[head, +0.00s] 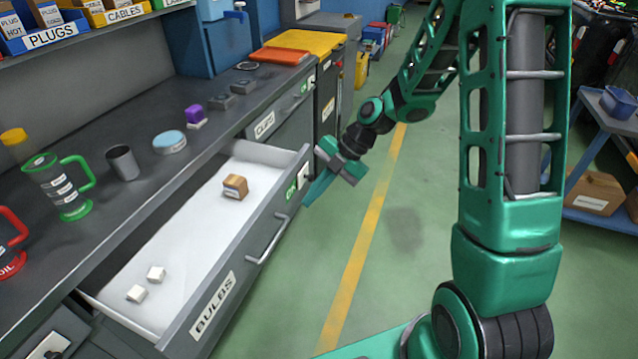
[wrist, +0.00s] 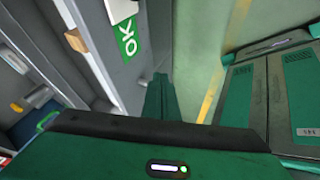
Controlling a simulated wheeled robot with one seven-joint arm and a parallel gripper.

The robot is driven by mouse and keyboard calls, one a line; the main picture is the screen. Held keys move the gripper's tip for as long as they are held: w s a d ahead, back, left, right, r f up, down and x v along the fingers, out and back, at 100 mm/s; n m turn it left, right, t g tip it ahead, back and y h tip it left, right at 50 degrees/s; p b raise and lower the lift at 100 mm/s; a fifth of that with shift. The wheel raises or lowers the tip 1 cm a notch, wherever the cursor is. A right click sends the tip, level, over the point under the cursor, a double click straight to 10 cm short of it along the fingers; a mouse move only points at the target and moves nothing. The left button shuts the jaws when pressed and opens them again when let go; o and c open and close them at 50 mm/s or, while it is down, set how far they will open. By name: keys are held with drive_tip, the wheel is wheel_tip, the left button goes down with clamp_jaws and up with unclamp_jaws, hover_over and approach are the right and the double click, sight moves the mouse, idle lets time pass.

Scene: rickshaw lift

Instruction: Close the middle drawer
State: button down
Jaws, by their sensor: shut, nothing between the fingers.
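The grey drawer labelled BULBS (head: 222,292), between two other drawer fronts, is pulled out. My gripper (head: 312,192) is shut and empty, by the far end of the drawer front, near the green OK label. In the wrist view the shut green fingers (wrist: 160,88) point along the drawer front (wrist: 112,65), close to it. I cannot tell whether they touch it.
Another drawer (head: 283,122) beyond appears closed. Green floor (head: 405,230) with a yellow line is clear beside the drawer.

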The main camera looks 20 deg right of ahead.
drive_tip(key=w+a, duration=0.1)
drive_tip(key=a+f, duration=0.1)
drive_tip(key=a, duration=0.1)
drive_tip(key=w+a+f, duration=0.1)
drive_tip(key=shift+w+a, duration=0.3)
drive_tip(key=shift+a, duration=0.05)
